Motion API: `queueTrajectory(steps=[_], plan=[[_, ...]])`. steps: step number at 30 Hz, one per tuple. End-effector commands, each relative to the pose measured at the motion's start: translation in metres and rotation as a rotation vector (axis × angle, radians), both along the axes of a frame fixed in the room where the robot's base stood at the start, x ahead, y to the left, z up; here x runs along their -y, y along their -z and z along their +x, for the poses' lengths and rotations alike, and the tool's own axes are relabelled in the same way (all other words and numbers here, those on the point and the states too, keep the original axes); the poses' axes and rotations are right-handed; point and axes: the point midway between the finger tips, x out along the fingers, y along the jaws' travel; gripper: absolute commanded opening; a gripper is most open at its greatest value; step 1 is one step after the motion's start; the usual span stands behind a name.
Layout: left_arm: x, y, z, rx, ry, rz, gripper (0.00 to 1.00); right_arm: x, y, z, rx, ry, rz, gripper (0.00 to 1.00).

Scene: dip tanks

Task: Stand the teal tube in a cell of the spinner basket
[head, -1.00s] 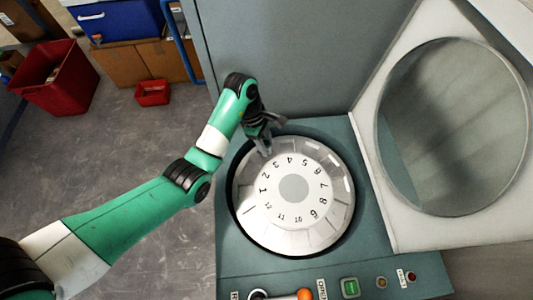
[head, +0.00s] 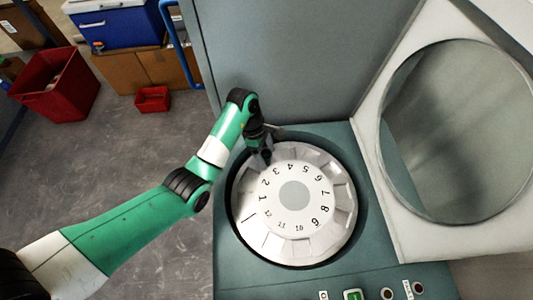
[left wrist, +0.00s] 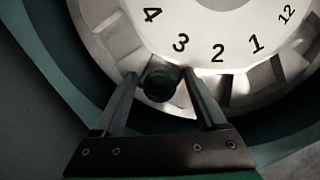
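The spinner basket (head: 295,193) is a pale round drum with numbered cells around its rim, set in a teal-grey machine. My left gripper (head: 262,156) is over the basket's upper-left rim, near numbers 2 and 3. In the left wrist view the teal tube (left wrist: 160,84) shows as a dark round end with a teal edge, at the cell ring near number 3. The open fingers of my left gripper (left wrist: 158,80) stand on either side of it, with a small gap at each side. The tube's lower part is hidden, and I cannot make it out in the head view.
The machine's open lid with a round window (head: 455,130) stands to the right. A grey upright panel (head: 290,60) rises behind the basket. Control buttons (head: 352,295) line the front edge. Red bins (head: 55,85) and a blue cooler (head: 115,22) are far left.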

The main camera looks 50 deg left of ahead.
Motion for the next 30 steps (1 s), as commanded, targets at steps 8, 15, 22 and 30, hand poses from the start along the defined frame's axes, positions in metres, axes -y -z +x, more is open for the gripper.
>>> queueTrajectory(steps=[8, 15, 22, 30], plan=[[0.000, -0.004, 0.000, 0.000, 0.000, 0.000, 0.74, 0.000, -0.004, 0.000, 0.000, 0.000, 0.000, 0.00], [-0.010, -0.047, -0.004, 0.005, -0.001, 0.001, 0.74, 0.000, -0.023, 0.000, 0.000, 0.000, 0.000, 0.00], [-0.022, -0.103, -0.011, 0.000, -0.001, 0.000, 0.74, 0.000, -0.069, 0.000, 0.001, 0.000, 0.000, 0.00], [-0.029, -0.120, -0.014, 0.000, -0.001, 0.000, 0.74, 0.000, -0.089, 0.000, 0.000, 0.000, 0.000, 0.00]])
